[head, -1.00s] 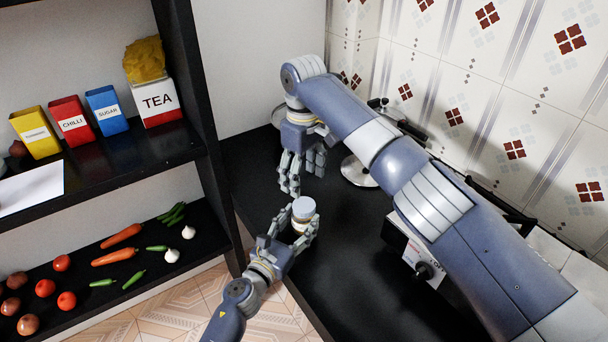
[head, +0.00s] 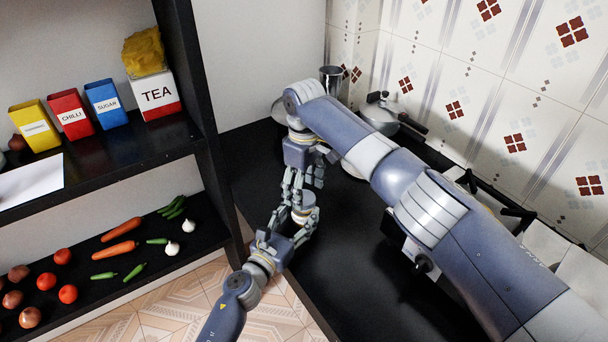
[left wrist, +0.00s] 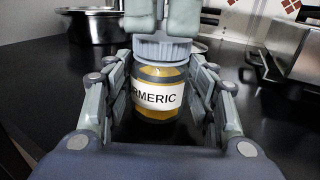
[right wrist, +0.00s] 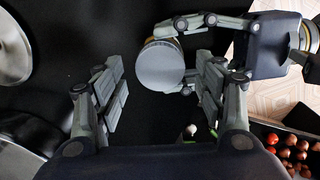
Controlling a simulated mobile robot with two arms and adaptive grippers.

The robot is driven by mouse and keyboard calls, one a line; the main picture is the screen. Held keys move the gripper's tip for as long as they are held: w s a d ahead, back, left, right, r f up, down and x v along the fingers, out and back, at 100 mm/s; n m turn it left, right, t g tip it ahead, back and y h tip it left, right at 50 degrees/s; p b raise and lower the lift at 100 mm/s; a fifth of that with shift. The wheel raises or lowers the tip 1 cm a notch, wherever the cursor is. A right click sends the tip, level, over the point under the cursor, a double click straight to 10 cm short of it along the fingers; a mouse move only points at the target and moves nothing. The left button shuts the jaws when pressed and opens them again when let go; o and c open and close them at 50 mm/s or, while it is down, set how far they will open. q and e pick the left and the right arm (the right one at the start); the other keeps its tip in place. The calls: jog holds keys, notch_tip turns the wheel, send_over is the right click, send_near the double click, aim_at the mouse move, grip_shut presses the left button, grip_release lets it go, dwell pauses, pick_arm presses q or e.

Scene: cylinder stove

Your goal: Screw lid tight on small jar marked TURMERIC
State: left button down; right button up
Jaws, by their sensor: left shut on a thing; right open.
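The small jar (left wrist: 157,108), yellow with a white label on which "RMERIC" can be read, stands upright in my left gripper (left wrist: 157,90). My left gripper is shut around its sides; it also shows in the head view (head: 290,232). A grey ribbed lid (left wrist: 162,48) sits on top of the jar; its round top shows in the right wrist view (right wrist: 160,67). How tight it is cannot be told. My right gripper (head: 300,190) is open and points down just above the lid. In the right wrist view its fingers (right wrist: 160,92) are spread to either side of the lid.
A pressure cooker (head: 378,117) and a steel cup (head: 331,80) stand at the back of the black counter (head: 335,275). A stove (head: 420,258) is on the right. A shelf at left holds spice boxes (head: 70,112) and vegetables. The counter front is clear.

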jog(key=shift+f, duration=1)
jog(key=c, duration=1.1)
jog(key=shift+m, duration=0.9)
jog(key=shift+c, duration=0.2)
jog(key=o, duration=1.3)
jog(key=shift+c, duration=0.2)
notch_tip(320, 180, up, 12)
